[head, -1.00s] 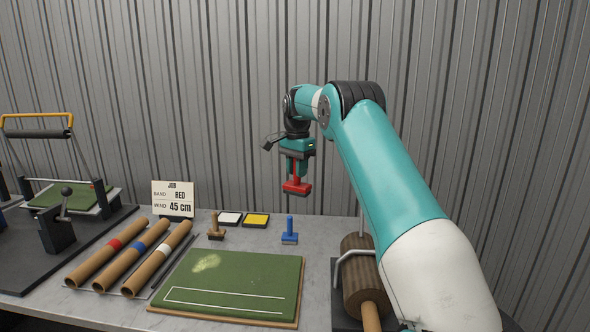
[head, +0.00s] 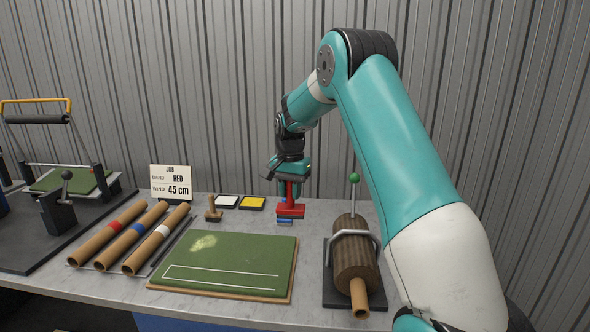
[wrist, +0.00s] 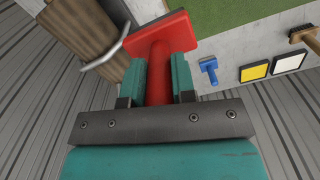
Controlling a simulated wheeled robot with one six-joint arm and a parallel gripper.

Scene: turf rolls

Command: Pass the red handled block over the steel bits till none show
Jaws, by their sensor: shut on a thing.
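The red handled block (head: 290,210) is held by its handle in my gripper (head: 288,185), its flat red plate facing down. In the wrist view my gripper's fingers (wrist: 160,78) are shut on the red handle, and the red block (wrist: 180,35) is clear of the blue handled block (wrist: 209,68). The green turf (head: 225,262) lies flat on its board with a white outline and a pale speckled patch. I cannot make out separate steel bits.
Three cardboard tubes (head: 135,232) lie left of the turf. A wooden roller on a stand (head: 352,260) is at right.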

